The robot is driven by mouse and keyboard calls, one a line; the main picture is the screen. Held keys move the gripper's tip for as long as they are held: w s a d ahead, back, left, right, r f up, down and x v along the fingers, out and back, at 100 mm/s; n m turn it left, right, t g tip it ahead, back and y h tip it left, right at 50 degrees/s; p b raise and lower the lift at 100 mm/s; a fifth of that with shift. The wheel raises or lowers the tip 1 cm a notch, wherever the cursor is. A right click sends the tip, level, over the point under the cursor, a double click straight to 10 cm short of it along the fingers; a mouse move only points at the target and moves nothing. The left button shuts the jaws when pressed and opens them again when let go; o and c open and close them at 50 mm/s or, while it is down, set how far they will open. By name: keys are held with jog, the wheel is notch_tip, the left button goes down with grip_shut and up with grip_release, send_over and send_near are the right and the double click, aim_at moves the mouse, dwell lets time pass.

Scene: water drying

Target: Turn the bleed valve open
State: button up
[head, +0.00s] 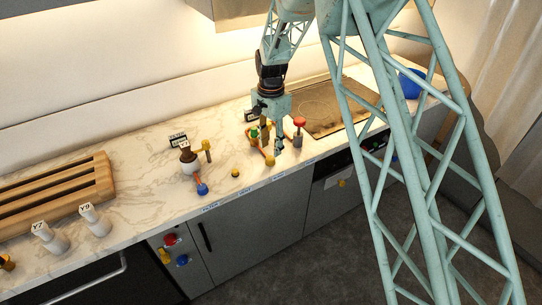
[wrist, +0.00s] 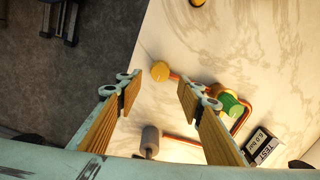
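My gripper (head: 275,148) hangs over the pipe fittings on the counter in the head view. In the wrist view my gripper (wrist: 157,92) is open, its tan-padded fingers apart with nothing held. A small round yellow knob (wrist: 160,71) lies just beyond the fingertips, between their lines; it also shows in the head view (head: 270,160). A green ribbed knob (wrist: 232,105) is beside the right finger, on an orange pipe (wrist: 184,138). A grey cylinder (wrist: 150,141) lies between the fingers, nearer the palm. No readable label marks which fitting is the bleed valve.
A red-topped fitting (head: 299,123) stands close right of my gripper. Left are another yellow knob (head: 235,173), a blue knob (head: 202,189) and a brown-and-white fitting (head: 188,158). The counter's front edge (head: 262,180) is near.

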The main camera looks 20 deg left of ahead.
aim_at(271, 157)
jog(key=shift+f, duration=2.8)
jog(key=c, duration=0.9)
